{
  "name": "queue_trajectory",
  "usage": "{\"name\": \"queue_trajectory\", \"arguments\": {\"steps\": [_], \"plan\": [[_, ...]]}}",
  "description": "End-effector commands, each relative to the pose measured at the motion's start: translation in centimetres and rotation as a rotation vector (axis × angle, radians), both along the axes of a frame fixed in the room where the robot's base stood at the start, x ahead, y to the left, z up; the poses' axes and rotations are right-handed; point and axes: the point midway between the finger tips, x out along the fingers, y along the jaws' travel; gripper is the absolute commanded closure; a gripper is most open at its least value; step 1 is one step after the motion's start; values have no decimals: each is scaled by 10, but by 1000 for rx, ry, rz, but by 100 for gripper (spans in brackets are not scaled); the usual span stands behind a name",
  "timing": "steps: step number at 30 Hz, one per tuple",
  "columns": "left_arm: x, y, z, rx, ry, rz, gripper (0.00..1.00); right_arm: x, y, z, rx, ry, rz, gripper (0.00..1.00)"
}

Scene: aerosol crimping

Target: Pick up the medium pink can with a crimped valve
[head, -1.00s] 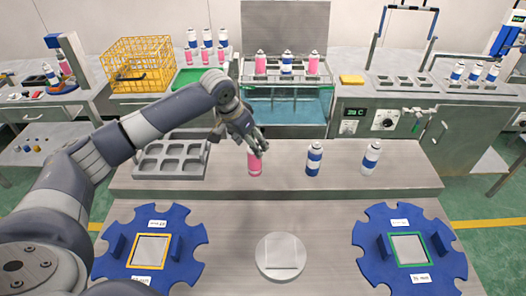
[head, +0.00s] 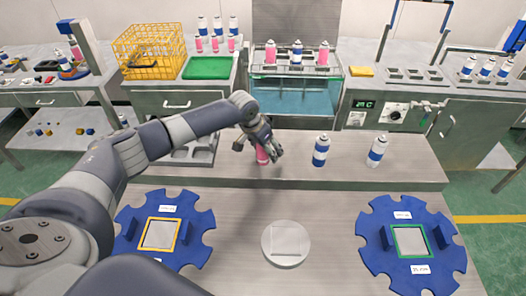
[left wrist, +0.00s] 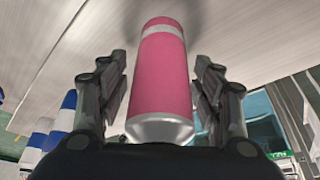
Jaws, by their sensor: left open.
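The pink can (head: 262,156) stands upright on the raised shelf of the workbench, left of two blue-and-white cans. My left gripper (head: 262,147) is over it from above and hides most of its upper part. In the left wrist view the pink can (left wrist: 162,75), with a white band, lies between the two open fingers of the left gripper (left wrist: 163,95). Gaps show on both sides, so the fingers do not clearly touch it. Its valve cannot be made out. My right gripper is not in view.
Two blue-and-white cans (head: 320,150) (head: 377,150) stand to the right on the shelf. A grey tray (head: 200,152) is at left, partly behind my arm. Blue fixtures (head: 192,208) (head: 375,232) and a round white plate (head: 286,262) are in front. A water bath (head: 296,93) is behind.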

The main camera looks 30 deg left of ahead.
Motion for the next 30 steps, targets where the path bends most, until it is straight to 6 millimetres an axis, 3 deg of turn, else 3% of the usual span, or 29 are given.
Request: {"name": "queue_trajectory", "arguments": {"steps": [5, 12, 23, 30], "plan": [[0, 0, 0, 0, 0, 0, 40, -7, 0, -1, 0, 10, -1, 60], [0, 0, 0, 0, 0, 0, 88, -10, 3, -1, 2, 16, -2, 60], [0, 0, 1, 0, -1, 0, 88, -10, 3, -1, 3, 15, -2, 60], [1, 1, 20, 0, -4, 0, 88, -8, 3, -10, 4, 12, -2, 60]]}}
